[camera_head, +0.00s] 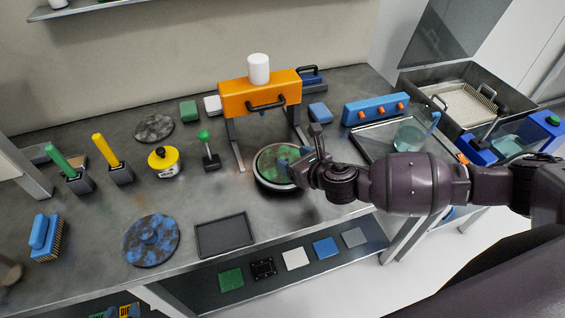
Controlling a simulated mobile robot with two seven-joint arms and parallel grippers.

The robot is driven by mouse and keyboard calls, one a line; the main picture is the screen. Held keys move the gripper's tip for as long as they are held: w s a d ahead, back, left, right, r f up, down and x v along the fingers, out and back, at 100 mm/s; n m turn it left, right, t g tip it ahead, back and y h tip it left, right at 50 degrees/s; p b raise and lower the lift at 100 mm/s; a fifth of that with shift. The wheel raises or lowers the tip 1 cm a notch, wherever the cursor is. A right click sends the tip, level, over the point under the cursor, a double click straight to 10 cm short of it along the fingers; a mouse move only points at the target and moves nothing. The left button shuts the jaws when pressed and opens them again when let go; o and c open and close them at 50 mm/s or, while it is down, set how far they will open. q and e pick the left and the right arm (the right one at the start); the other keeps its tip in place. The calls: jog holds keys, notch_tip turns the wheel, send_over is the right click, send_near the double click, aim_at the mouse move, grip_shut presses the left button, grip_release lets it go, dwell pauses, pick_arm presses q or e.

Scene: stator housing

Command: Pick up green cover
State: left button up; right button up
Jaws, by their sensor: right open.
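A round green, mottled cover (270,163) sits in a dark round housing with a pale rim (258,181) on the grey workbench, in front of the orange frame. My right gripper (309,160) is at the right edge of the cover, its fingers open around or just above that edge; I cannot tell whether they touch it. The gripper hides the right part of the cover. My left gripper is not in view.
The orange frame (238,98) with a black handle stands just behind. A green-knobbed lever (207,150) and yellow pot (164,162) stand left. A dark tray (224,235) and blue-mottled disc (151,240) lie in front. A blue panel (376,109) stands back right.

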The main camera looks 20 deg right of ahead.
aim_at(282, 154)
jog(key=shift+f+x, duration=0.15)
jog(key=shift+x, duration=0.95)
jog(key=shift+f+x, duration=0.2)
jog(key=shift+x, duration=0.85)
jog(key=shift+s, duration=0.15)
jog(key=shift+c, duration=0.4)
jog(key=c, duration=1)
jog(key=shift+c, duration=0.6)
jog(key=shift+r, duration=0.15)
